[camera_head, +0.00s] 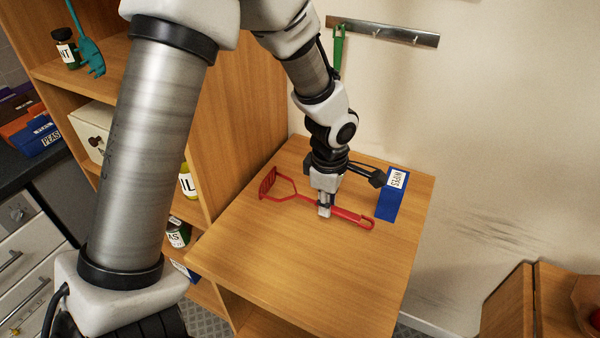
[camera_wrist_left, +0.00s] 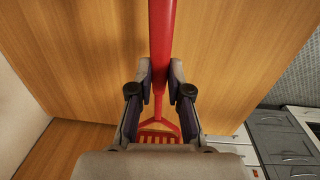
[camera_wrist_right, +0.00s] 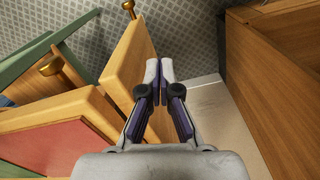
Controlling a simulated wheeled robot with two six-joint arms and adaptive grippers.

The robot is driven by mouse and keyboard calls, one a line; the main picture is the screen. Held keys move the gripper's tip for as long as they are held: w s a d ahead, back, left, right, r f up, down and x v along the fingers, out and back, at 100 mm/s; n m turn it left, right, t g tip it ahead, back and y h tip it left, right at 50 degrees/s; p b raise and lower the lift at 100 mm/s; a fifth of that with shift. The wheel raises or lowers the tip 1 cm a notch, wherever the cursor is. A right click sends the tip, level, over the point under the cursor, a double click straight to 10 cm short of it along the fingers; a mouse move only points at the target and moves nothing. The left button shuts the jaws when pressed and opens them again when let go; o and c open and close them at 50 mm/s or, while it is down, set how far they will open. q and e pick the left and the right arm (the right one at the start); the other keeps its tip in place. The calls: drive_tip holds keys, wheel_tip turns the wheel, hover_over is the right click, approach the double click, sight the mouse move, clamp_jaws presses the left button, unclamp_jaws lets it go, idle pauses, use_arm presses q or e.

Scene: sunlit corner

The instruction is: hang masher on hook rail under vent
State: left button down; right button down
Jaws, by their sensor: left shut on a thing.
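The red masher (camera_head: 341,210) lies on the wooden cabinet top, its slotted head to the left and its looped handle end to the right. My left gripper (camera_head: 324,212) points down over the handle and is shut on it. In the left wrist view the red handle (camera_wrist_left: 162,45) runs between the fingers (camera_wrist_left: 160,75), with the slotted head below. The metal hook rail (camera_head: 385,33) is on the wall at the top, with a green utensil (camera_head: 338,50) hanging at its left end. My right gripper (camera_wrist_right: 160,75) shows only in its wrist view, its fingertips close together with nothing seen between them.
A blue wipes box (camera_head: 389,203) stands right of the handle end, close to my left wrist. A tall wooden shelf (camera_head: 240,95) rises at the left of the wooden top (camera_head: 285,265). The front of the top is clear. Wooden furniture (camera_wrist_right: 125,70) is close to my right gripper.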

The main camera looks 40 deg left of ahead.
sight(326, 230)
use_arm(q)
drive_tip(key=f, duration=0.5)
drive_tip(key=shift+s+d+f, duration=0.15)
drive_tip(key=shift+d+f, duration=0.1)
drive_tip(key=shift+f, duration=0.35)
drive_tip(key=shift+a, duration=0.15)
drive_tip(key=shift+f, duration=0.15)
drive_tip(key=c, duration=1.1)
unclamp_jaws()
drive_tip(key=r, duration=0.8)
drive_tip(key=shift+s+d+b, duration=0.2)
drive_tip(key=shift+d+b, duration=0.05)
drive_tip(key=shift+b, duration=0.15)
